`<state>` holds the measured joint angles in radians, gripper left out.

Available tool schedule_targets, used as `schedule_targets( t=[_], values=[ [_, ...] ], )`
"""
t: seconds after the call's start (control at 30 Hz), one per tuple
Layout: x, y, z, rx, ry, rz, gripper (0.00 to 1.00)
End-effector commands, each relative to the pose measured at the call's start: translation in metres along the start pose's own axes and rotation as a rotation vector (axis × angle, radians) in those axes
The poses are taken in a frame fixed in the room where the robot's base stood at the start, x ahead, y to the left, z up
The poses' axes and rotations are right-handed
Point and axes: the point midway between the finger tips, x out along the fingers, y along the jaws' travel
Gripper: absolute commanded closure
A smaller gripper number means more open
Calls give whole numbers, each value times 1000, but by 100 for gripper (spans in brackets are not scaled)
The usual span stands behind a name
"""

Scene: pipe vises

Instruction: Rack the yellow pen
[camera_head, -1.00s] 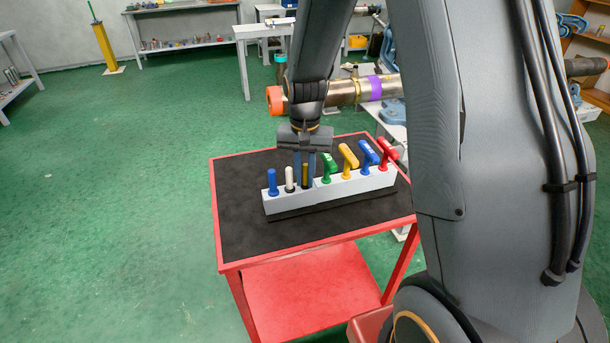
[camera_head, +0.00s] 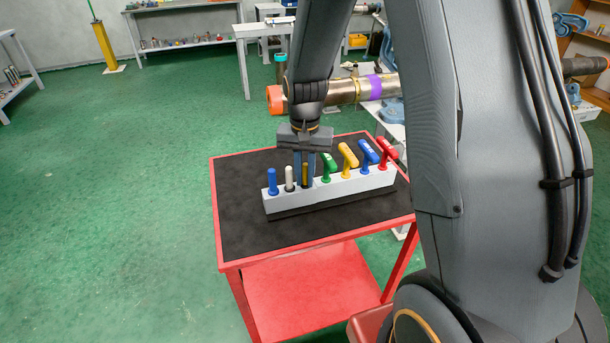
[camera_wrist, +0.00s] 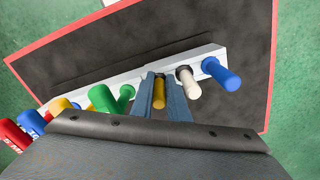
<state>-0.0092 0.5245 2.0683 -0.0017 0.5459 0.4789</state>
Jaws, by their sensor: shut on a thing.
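The yellow pen (camera_head: 304,172) stands upright in the white rack (camera_head: 333,194), between the white pen (camera_head: 290,176) and the green-handled tool (camera_head: 327,166). My gripper (camera_head: 304,180) points down over the rack with its fingers on either side of the yellow pen. In the wrist view my gripper (camera_wrist: 159,105) is shut on the yellow pen (camera_wrist: 159,93), a blue-grey finger on each side. The pen's lower end shows a dark collar at the rack and is otherwise hidden in it.
A blue pen (camera_head: 272,182) stands at the rack's left end. Yellow (camera_head: 348,160), blue (camera_head: 369,157) and red (camera_head: 388,154) T-handled tools stand to the right. The rack sits on a red cart (camera_head: 232,264) with a black top; its left part is clear.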

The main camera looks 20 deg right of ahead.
Motion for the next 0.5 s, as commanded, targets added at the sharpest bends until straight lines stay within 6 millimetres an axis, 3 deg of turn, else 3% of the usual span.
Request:
schedule_targets(
  t=[0.13, 0.17, 0.27, 0.5],
  values=[
    [2, 1, 1, 0, -3, 2, 100],
    [2, 1, 1, 0, -4, 2, 82],
    [2, 1, 1, 0, -3, 2, 65],
    [1, 0, 1, 0, -1, 1, 64]
  ],
)
